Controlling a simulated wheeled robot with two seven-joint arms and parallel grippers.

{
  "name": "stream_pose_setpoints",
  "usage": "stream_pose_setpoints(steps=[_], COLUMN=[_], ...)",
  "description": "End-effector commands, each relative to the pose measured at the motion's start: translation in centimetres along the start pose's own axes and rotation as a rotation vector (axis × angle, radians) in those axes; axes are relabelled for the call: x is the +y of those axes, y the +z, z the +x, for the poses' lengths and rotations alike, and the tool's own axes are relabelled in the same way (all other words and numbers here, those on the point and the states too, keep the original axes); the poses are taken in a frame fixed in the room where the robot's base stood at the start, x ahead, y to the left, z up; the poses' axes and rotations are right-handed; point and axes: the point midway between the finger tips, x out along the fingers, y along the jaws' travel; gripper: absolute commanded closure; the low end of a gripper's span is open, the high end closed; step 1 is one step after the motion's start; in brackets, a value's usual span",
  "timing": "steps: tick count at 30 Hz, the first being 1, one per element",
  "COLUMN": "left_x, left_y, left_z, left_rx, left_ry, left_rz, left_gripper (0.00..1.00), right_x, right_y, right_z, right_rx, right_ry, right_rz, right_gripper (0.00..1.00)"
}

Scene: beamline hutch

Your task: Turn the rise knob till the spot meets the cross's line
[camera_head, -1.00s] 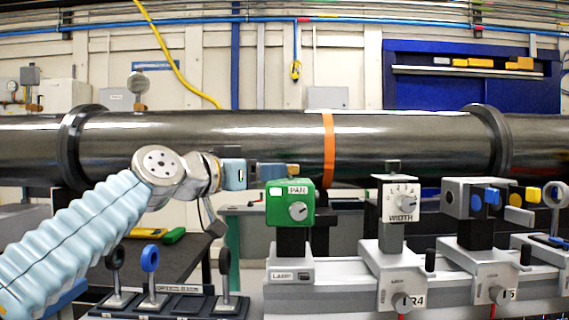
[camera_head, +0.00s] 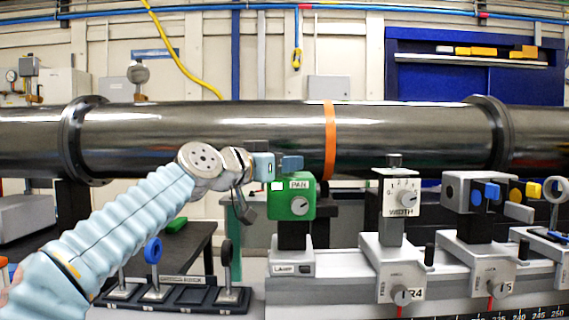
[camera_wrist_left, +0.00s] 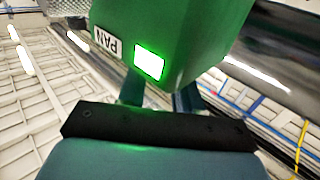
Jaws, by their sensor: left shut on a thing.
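The green box marked PAN (camera_head: 291,199) stands on a dark post on the rail, with a grey dial and a small lit white window on its front. My left gripper (camera_head: 278,164) is at the top of this box, its jaws shut. In the left wrist view the green box (camera_wrist_left: 175,35) fills the upper middle, its label upside down. The fingers (camera_wrist_left: 158,98) run behind it. The rise knob is hidden at the jaws, so its turn cannot be read. I cannot make out the spot or the cross. My right gripper is not in view.
Right of the green box stand the WIDTH unit (camera_head: 402,198) and a unit with blue and yellow knobs (camera_head: 468,195). A rack (camera_head: 185,294) with ring-topped posts is at the lower left. A large dark pipe (camera_head: 240,130) runs behind.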

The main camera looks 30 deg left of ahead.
Motion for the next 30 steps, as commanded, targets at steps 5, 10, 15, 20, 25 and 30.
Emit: stream_pose_setpoints(steps=[5,10,15,20,25,30], left_x=[-0.1,-0.5,-1.0,-1.2,-1.1,-1.1], left_y=[0.1,0.7,0.0,-0.4,-0.1,0.0], left_z=[0.0,0.1,0.3,0.3,0.2,0.2], left_rx=[-0.001,-0.002,-0.004,-0.004,0.001,0.002], left_ry=[0.005,0.079,0.253,0.402,0.462,0.463], left_rz=[-0.002,-0.006,-0.004,-0.002,0.000,0.001], left_gripper=[0.96,0.96,0.96,0.96,0.96,0.96], right_x=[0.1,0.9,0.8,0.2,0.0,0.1], right_y=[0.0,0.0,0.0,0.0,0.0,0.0], right_z=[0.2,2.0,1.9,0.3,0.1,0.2], right_rx=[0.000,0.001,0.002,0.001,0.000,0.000], right_ry=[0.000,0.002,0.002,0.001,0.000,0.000], right_rz=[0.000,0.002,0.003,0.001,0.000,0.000], right_gripper=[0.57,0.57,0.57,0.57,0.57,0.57])
